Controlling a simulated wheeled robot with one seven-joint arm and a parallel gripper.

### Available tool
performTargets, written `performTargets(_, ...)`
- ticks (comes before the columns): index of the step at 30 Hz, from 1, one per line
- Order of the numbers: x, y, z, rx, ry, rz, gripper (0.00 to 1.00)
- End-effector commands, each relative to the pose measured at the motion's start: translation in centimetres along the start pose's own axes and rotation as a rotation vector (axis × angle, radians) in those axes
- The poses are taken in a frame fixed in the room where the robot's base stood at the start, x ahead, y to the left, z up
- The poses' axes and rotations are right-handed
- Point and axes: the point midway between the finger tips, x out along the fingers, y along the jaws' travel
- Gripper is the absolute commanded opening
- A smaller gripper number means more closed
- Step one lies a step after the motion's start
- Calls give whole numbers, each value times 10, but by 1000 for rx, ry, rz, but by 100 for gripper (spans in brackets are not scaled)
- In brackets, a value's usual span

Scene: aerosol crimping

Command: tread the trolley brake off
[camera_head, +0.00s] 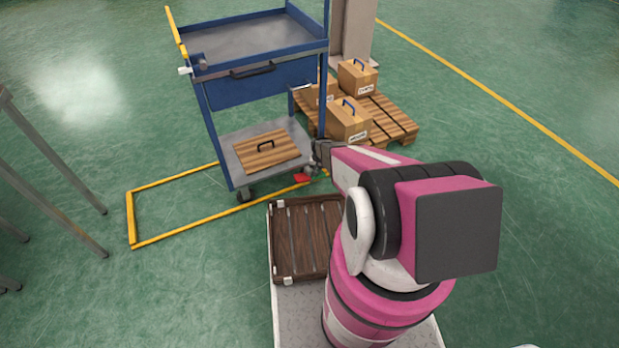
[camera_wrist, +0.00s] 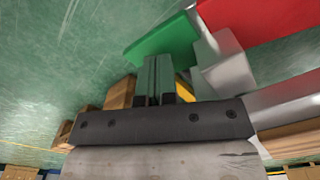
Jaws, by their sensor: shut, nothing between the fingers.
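The trolley (camera_head: 262,82) has a blue frame, a grey top tray and a lower shelf, and it stands at the upper middle of the head view. A red brake pedal (camera_head: 302,178) shows low at its near right corner by a caster. In the wrist view the red pedal (camera_wrist: 262,16) is at the upper right, and a green pedal (camera_wrist: 162,38) is beside it, joined by a grey bracket (camera_wrist: 222,65). My gripper (camera_wrist: 158,72) is shut and empty, its fingertips close to the green pedal; contact cannot be told. My gripper also shows in the head view (camera_head: 321,152), partly hidden.
Yellow floor lines (camera_head: 180,222) run around the trolley. A pallet (camera_head: 397,118) with boxes stands behind right. A brown case (camera_head: 305,235) lies before my arm. Grey legs (camera_head: 60,150) stand left; right floor is clear.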

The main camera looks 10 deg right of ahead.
Motion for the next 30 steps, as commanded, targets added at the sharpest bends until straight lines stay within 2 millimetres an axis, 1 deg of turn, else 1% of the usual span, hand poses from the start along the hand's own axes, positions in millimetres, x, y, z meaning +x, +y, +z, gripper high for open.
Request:
performTargets(8, -4, 0, 0, 0, 0, 0, 0)
performTargets(30, -54, 0, 1, 0, 0, 0, 0)
